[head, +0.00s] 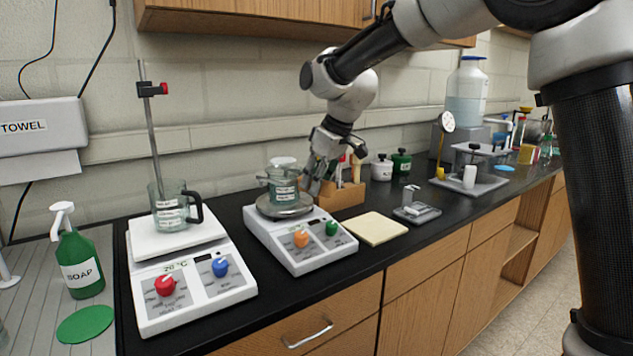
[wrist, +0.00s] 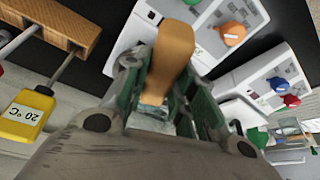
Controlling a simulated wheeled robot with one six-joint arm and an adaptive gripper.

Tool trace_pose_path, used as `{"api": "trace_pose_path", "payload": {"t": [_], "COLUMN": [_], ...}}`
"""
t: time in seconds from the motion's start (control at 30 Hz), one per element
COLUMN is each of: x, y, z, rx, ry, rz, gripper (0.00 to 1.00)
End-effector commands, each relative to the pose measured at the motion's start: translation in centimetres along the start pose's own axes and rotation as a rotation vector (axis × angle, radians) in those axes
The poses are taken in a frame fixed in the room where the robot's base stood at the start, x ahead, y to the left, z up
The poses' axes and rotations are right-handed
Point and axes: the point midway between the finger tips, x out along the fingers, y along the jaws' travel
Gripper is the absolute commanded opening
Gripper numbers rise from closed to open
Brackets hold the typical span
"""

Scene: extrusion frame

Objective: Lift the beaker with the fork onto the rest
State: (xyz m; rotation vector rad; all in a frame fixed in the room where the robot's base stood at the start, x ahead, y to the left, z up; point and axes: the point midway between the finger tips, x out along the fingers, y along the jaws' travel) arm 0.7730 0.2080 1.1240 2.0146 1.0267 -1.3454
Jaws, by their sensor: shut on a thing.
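My gripper (head: 322,172) is low beside the middle hotplate. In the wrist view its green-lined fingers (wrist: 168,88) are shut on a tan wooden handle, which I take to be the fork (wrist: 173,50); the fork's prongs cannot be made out. A glass beaker (head: 283,188) with a label and greenish contents stands upright on the round metal top of the middle hotplate (head: 300,248), just left of my gripper. Whether the fork touches the beaker is unclear. A flat cream square pad (head: 375,228), possibly the rest, lies empty right of the hotplate.
A wooden rack (head: 345,197) with tools stands right behind the gripper. A small scale (head: 416,214) and white and green jars are to the right. The bench front edge is clear.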

Motion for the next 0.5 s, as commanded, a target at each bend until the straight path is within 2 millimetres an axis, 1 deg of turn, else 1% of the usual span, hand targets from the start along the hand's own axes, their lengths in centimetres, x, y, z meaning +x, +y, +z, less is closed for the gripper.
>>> {"api": "trace_pose_path", "payload": {"t": [0.5], "x": [-1.6], "y": [0.0], "z": [-0.7], "rx": [0.0], "ry": [0.002], "rz": [0.001], "gripper": [0.0]}}
